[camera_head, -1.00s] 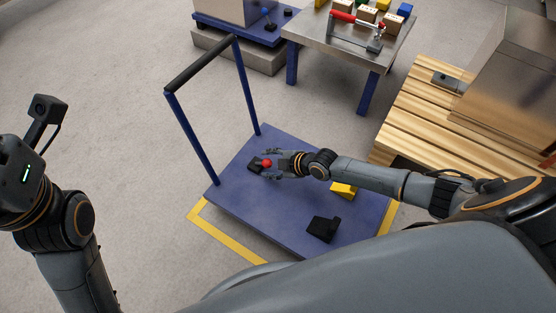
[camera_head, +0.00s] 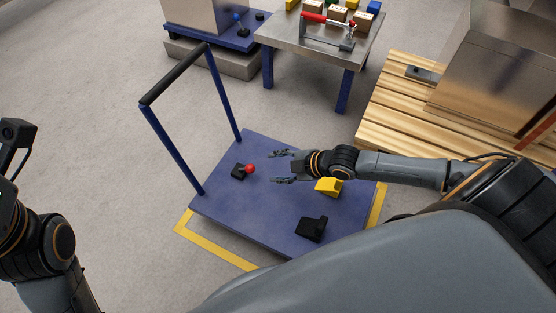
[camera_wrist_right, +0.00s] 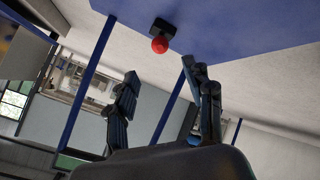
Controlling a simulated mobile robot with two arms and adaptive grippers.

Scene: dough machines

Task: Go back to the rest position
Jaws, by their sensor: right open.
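My right gripper (camera_head: 284,167) is open and empty over the blue cart's deck (camera_head: 270,205). Its two spread fingers also show in the right wrist view (camera_wrist_right: 160,92). A black piece with a red ball knob (camera_head: 249,169) lies on the deck to the left of the fingertips, apart from them. The red knob also shows in the right wrist view (camera_wrist_right: 159,45). My left arm shows at the left edge of the head view; its gripper is out of the picture.
A yellow block (camera_head: 328,187) and a black block (camera_head: 312,229) lie on the deck. The cart's handle (camera_head: 176,72) rises at the left. A metal table (camera_head: 325,45) with a red-handled clamp (camera_head: 325,20) and a wooden pallet (camera_head: 390,115) stand beyond. The floor at left is clear.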

